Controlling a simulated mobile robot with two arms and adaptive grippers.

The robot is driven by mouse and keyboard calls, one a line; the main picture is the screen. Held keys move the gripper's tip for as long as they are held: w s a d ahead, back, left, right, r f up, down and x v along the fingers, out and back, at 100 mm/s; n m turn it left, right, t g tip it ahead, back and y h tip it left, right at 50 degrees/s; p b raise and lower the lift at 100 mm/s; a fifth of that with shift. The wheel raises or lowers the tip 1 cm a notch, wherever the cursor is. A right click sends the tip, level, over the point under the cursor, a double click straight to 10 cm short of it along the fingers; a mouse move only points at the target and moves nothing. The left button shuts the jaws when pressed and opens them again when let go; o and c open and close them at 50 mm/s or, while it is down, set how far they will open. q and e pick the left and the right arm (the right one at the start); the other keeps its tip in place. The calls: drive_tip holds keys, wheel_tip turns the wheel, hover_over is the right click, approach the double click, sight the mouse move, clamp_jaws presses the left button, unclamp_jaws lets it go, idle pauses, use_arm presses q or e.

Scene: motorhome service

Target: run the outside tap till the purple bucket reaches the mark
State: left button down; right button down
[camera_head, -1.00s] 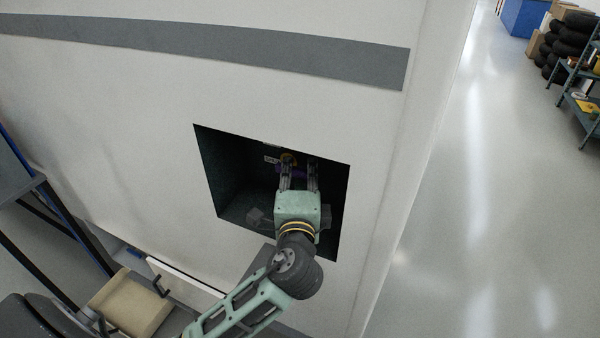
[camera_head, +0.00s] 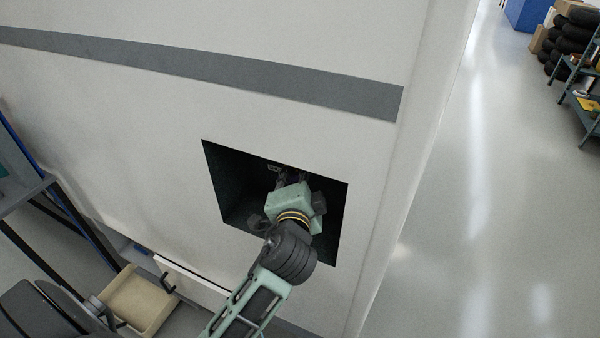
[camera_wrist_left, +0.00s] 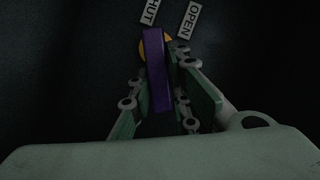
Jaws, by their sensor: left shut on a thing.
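A purple tap lever (camera_wrist_left: 157,65) with a yellow-orange piece (camera_wrist_left: 168,43) behind its upper part shows in the left wrist view. A SHUT label (camera_wrist_left: 149,12) and an OPEN label (camera_wrist_left: 189,20) sit above it; the lever's upper end is nearer SHUT. My left gripper (camera_wrist_left: 163,78) is shut on the lever, one finger on each side. In the head view my left gripper (camera_head: 284,178) is inside a dark square recess (camera_head: 232,178) in the vehicle's white wall, its wrist tilted. The purple bucket and its mark are not in view. My right gripper is not in view.
The recess edges surround my left wrist closely. A beige open bin (camera_head: 135,302) and a pale drawer-like panel (camera_head: 196,285) are below left. A dark-framed table (camera_head: 20,195) is at the left. The floor (camera_head: 470,220) to the right is clear.

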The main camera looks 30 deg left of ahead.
use_arm(q)
drive_tip(key=shift+d+f, duration=0.15)
drive_tip(key=shift+f, duration=0.15)
drive_tip(key=c, duration=1.9)
unclamp_jaws()
drive_tip(key=shift+o, duration=1.3)
drive_tip(key=shift+r, duration=0.15)
drive_tip(key=v, duration=1.2)
